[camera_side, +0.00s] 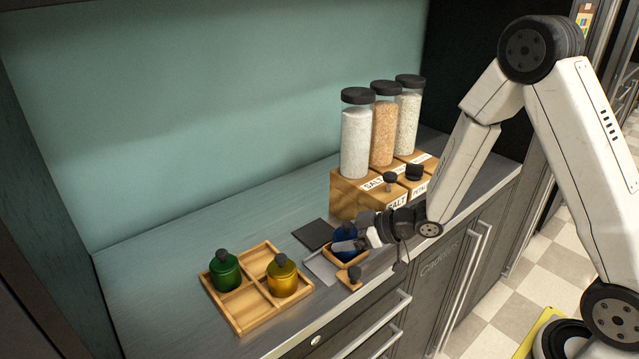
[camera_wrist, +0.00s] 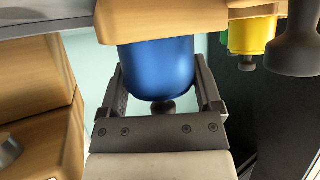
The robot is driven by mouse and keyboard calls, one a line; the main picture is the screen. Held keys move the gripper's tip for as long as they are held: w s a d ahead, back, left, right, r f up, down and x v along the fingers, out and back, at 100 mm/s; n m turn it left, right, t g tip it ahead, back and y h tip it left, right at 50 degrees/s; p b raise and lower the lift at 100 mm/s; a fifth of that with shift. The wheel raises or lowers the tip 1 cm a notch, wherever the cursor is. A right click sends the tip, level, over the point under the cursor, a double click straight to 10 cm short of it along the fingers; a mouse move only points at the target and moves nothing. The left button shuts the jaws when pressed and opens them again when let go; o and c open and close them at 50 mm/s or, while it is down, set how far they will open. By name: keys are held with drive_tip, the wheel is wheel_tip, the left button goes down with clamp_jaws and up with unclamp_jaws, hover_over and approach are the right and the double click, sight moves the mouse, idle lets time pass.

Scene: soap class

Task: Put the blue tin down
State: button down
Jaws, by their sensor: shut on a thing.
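The blue tin (camera_side: 345,235) is a rounded dark-blue container with a dark knob. My gripper (camera_side: 352,243) is shut on it; in the wrist view a finger stands on each side of the tin (camera_wrist: 160,68). The tin is at a small square wooden tray (camera_side: 346,257) on the counter, and the tray's wooden wall (camera_wrist: 150,20) hides one end of it in the wrist view. I cannot tell whether the tin touches the tray's floor. My gripper partly covers the tin in the side view.
A divided wooden tray (camera_side: 241,316) to the left holds a green bottle (camera_side: 225,271) and a yellow one (camera_side: 282,276). A wooden piece with a dark knob (camera_side: 350,277) is close in front. Wooden boxes (camera_side: 345,195) bearing tall jars stand behind. The counter's far left is clear.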

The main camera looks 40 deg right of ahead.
unclamp_jaws()
drive_tip(key=shift+f, duration=0.1)
drive_tip(key=shift+r, duration=0.25)
drive_tip(key=v, duration=1.2)
drive_tip(key=shift+f, duration=0.15)
idle(0.3)
drive_tip(key=s+a+f+m+g+h, duration=0.1)
drive_tip(key=s+a+m+g+h, duration=0.1)
drive_tip(key=s+m+g+h, duration=0.4)
drive_tip(key=shift+s+f+g, duration=0.2)
drive_tip(key=shift+s+g, duration=0.55)
drive_tip(key=shift+g, duration=0.15)
